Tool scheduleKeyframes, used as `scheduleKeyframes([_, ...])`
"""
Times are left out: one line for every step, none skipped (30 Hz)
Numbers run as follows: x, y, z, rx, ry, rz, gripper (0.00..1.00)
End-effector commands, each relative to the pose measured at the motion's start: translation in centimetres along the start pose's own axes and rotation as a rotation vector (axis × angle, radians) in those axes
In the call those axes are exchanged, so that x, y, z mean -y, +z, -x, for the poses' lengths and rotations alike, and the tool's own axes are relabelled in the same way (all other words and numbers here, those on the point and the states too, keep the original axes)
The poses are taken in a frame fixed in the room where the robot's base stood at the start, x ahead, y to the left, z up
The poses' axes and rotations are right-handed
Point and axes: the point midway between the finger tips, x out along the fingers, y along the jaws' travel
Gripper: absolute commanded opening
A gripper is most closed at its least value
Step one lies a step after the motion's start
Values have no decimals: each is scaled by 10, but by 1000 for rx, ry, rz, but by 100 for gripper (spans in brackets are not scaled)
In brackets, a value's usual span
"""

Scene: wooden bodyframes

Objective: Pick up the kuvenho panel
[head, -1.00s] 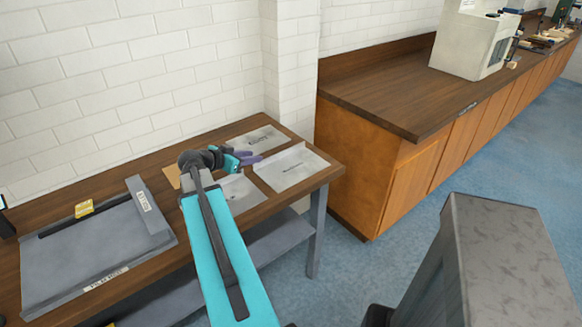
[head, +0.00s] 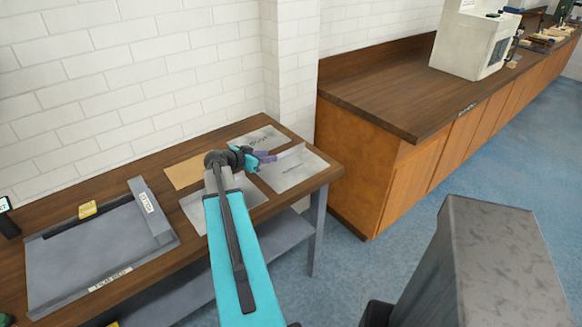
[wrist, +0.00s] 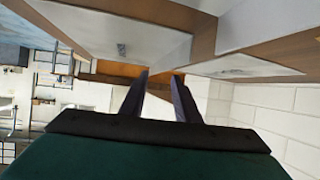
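Several flat grey panels lie on the wooden table: one at the back (head: 258,135), one at the right (head: 298,177) with a raised edge, and one at the left (head: 192,212), partly behind my arm. Their small dark labels are too small to read, so I cannot tell which is the kuvenho panel. My gripper (head: 268,158) is over the gap between the back and right panels. In the wrist view its two purple fingers (wrist: 160,80) are apart with nothing between them. A panel with a dark mark (wrist: 120,35) shows there at the left, and another (wrist: 245,68) at the right.
A tan sheet (head: 184,174) lies behind the left panel. A grey tray-like fixture (head: 95,250) with a yellow block (head: 88,210) takes up the table's left side. A white brick wall stands behind. A wooden counter (head: 400,100) stands at the right.

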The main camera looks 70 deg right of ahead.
Motion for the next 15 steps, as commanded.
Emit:
scheduleKeyframes([0,0,0,0,0,0,29])
scheduleKeyframes([0,0,0,0,0,0,29])
scheduleKeyframes([0,0,0,0,0,0,29])
scheduleKeyframes([0,0,0,0,0,0,29])
scheduleKeyframes([0,0,-1,0,0,0,29])
scheduleKeyframes([1,-1,-2,0,1,0,29])
scheduleKeyframes([1,-1,-3,0,1,0,29])
scheduleKeyframes([1,-2,-5,0,1,1,29])
scheduleKeyframes([2,-2,-7,0,2,1,29])
scheduleKeyframes([2,-2,-9,0,2,1,29])
scheduleKeyframes([3,-3,-12,1,2,1,29])
scheduleKeyframes([3,-4,-16,1,1,1,29])
scheduleKeyframes([4,-4,-18,1,1,1,29])
scheduleKeyframes([4,-4,-22,1,1,0,29])
scheduleKeyframes([4,-4,-26,1,2,0,29])
